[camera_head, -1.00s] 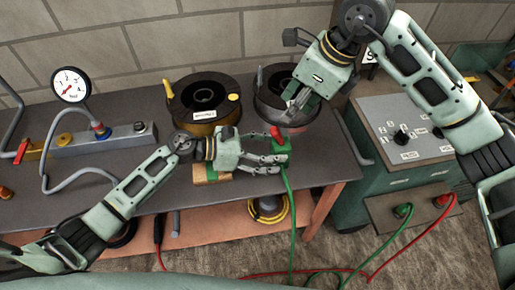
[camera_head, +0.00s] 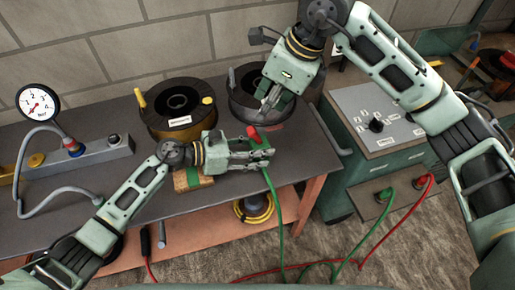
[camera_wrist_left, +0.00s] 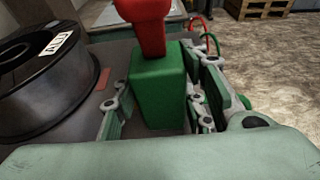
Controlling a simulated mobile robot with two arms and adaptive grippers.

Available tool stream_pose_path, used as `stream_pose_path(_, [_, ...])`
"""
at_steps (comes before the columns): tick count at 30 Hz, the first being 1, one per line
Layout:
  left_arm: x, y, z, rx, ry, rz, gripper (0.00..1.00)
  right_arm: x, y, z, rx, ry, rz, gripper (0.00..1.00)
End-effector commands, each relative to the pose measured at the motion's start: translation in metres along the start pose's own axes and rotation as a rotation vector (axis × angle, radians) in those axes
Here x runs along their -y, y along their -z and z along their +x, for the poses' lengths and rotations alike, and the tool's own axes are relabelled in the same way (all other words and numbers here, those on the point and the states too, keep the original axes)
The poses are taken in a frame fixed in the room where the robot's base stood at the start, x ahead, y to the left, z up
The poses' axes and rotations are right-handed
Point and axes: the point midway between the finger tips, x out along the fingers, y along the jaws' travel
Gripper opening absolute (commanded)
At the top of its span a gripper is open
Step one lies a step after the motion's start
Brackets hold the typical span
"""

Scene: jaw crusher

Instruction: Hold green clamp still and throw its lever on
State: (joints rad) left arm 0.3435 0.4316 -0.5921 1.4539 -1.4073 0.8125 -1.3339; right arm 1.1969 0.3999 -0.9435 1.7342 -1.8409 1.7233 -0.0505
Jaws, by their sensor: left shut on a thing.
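The green clamp (camera_wrist_left: 158,90) is a green block with a red lever (camera_wrist_left: 152,22) standing up from its top in the left wrist view. In the head view the red lever (camera_head: 251,132) shows just above the left fingers, and most of the green body is hidden by them. My left gripper (camera_head: 258,153) is shut on the clamp, with fingers on both sides of its body. My right gripper (camera_head: 268,108) hangs above and slightly right of the lever, fingers pointing down, apart from it. Its finger gap is too small to judge.
A yellow-brown spool (camera_head: 180,128) and a dark spool (camera_head: 240,78) stand behind the clamp on the grey bench (camera_head: 100,170). A wooden block (camera_head: 183,180) lies near my left wrist. A green cable (camera_head: 275,215) hangs from the clamp. A control cabinet (camera_head: 350,104) stands right.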

Motion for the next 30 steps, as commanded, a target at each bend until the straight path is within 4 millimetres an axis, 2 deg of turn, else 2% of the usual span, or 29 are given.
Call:
stream_pose_path(1, [0.000, 0.000, 0.000, 0.000, 0.000, 0.000, 0.18, 0.000, 0.000, 0.000, 0.000, 0.000, 0.000, 0.31])
stream_pose_path(7, [0.000, 0.000, 0.000, 0.000, 0.000, 0.000, 0.01, 0.000, 0.000, 0.000, 0.000, 0.000, 0.000, 0.31])
stream_pose_path(9, [0.000, 0.000, 0.000, 0.000, 0.000, 0.000, 0.00, 0.000, 0.000, 0.000, 0.000, 0.000, 0.000, 0.31])
stream_pose_path(14, [0.000, 0.000, 0.000, -0.001, 0.000, 0.000, 0.00, -0.004, 0.000, 0.005, 0.014, -0.013, 0.009, 0.17])
stream_pose_path(20, [0.000, 0.001, 0.000, -0.001, 0.000, 0.001, 0.00, -0.027, -0.006, 0.032, 0.128, -0.096, 0.087, 0.00])
stream_pose_path(24, [0.000, 0.000, 0.000, -0.001, -0.001, 0.001, 0.00, -0.049, -0.012, 0.051, 0.252, -0.178, 0.192, 0.00])
stream_pose_path(30, [0.000, 0.000, 0.000, -0.001, -0.001, 0.001, 0.00, -0.073, -0.015, 0.069, 0.422, -0.283, 0.374, 0.00])
